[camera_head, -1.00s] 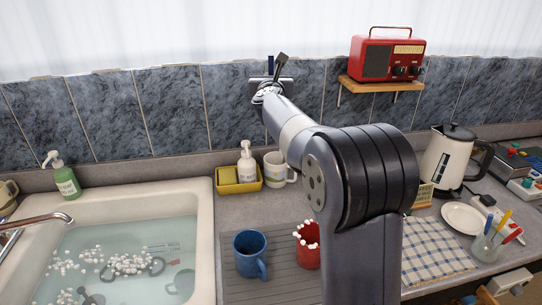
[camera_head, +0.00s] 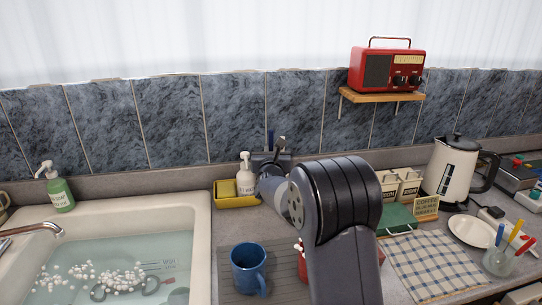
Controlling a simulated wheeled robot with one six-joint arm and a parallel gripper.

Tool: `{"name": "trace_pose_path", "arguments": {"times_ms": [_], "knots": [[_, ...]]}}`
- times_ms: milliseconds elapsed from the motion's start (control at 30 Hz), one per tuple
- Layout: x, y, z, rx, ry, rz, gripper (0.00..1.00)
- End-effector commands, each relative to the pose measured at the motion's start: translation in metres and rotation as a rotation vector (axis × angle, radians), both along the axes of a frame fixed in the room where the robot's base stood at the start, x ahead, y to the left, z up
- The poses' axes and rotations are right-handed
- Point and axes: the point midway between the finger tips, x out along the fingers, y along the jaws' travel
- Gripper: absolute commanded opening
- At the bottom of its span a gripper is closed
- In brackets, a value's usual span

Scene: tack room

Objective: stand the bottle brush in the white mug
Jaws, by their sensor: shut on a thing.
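My gripper (camera_head: 272,160) is low at the back of the counter, just right of the yellow caddy. It is shut on the bottle brush, whose dark blue upper end (camera_head: 270,139) stands upright above the jaws. The brush's lower part is hidden. The white mug, seen earlier beside the caddy, is now hidden behind my gripper and arm. I cannot tell whether the brush is inside it.
The yellow caddy (camera_head: 232,201) holds a white pump bottle (camera_head: 245,175). A blue mug (camera_head: 247,278) and a partly hidden red mug (camera_head: 302,264) stand in front on the drainer. The sink (camera_head: 205,240) is left; canisters (camera_head: 390,184) and a kettle (camera_head: 455,170) are right.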

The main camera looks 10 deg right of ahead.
Motion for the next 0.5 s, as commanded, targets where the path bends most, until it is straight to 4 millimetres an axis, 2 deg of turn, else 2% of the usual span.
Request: {"name": "trace_pose_path", "arguments": {"times_ms": [33,133,500], "knots": [[0.0,0.0,-0.009,-0.001,0.005,0.0,0.0],[0.0,0.0,-0.018,-0.001,0.002,0.0,0.0],[0.0,0.0,-0.021,0.0,0.0,0.0,0.0]]}}
